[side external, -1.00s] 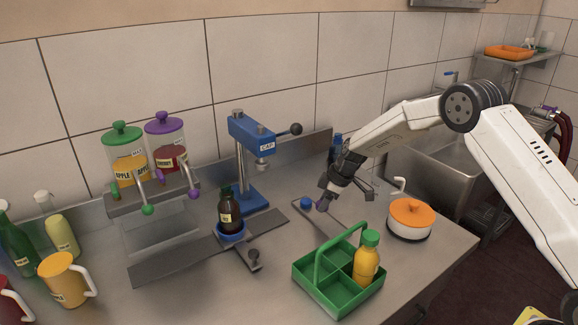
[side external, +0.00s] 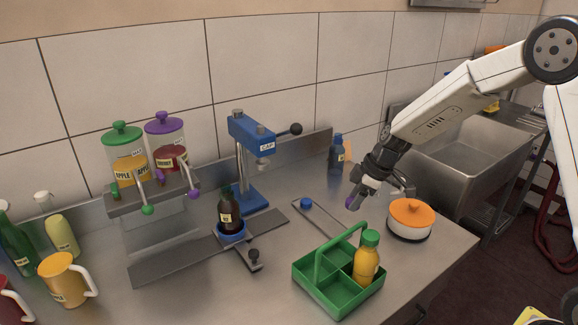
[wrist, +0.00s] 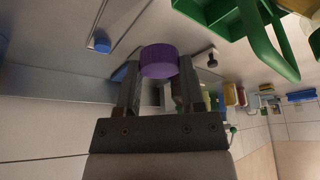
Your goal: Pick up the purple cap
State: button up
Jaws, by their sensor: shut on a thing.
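The purple cap (wrist: 159,61) is held between the two fingertips of my gripper (wrist: 158,78) in the wrist view. In the side view the cap (side external: 350,203) shows small at the tip of my gripper (side external: 358,196), which is shut on it. The gripper is above the counter, between the blue cap and the orange-lidded pot. The cap appears clear of the counter.
A blue cap (side external: 306,203) lies on a narrow rail. A green caddy (side external: 312,272) holds a yellow bottle (side external: 366,262). A white pot with an orange lid (side external: 410,214) stands to the right. A blue capping press (side external: 253,135) and a dark bottle (side external: 229,208) stand to the left.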

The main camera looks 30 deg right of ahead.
jog(key=shift+s+r, duration=0.2)
jog(key=shift+s, duration=0.25)
jog(key=shift+s+r, duration=0.2)
jog(key=shift+s, duration=0.25)
jog(key=shift+w+a, duration=0.1)
notch_tip(320, 180, up, 6)
jog(key=m+t+h, duration=0.1)
jog(key=m+h, duration=0.1)
jog(key=m, duration=0.3)
send_over(229, 198)
jog(key=d, duration=0.1)
jog(key=shift+w+d+r, duration=0.15)
jog(key=shift+w+d, duration=0.05)
jog(key=shift+w, duration=0.05)
jog(key=shift+w+a+r+y, duration=0.3)
jog(key=shift+a+r, duration=0.25)
jog(key=shift+f, duration=0.15)
jog(key=shift+f, duration=1.35)
